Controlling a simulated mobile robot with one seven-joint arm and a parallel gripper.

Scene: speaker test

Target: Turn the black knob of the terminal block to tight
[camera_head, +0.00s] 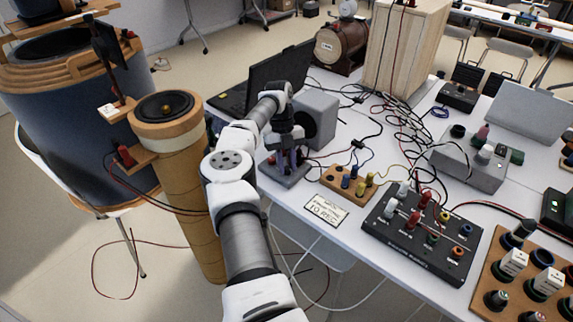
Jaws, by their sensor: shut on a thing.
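The terminal block (285,179) is a small grey block at the near left edge of the white table, in front of a grey speaker box. A red post (271,160) shows at its left side. My gripper (290,158) points down over the block, with its fingers low at the block's top. It is shut on the black knob, which the fingers hide almost fully. The knob's turn angle cannot be made out.
A grey speaker box (317,119) and a black laptop (277,74) stand close behind. A wooden strip with coloured posts (348,183), a label card (325,209) and a black panel (424,238) lie to the right. Loose cables (400,125) cross the table.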

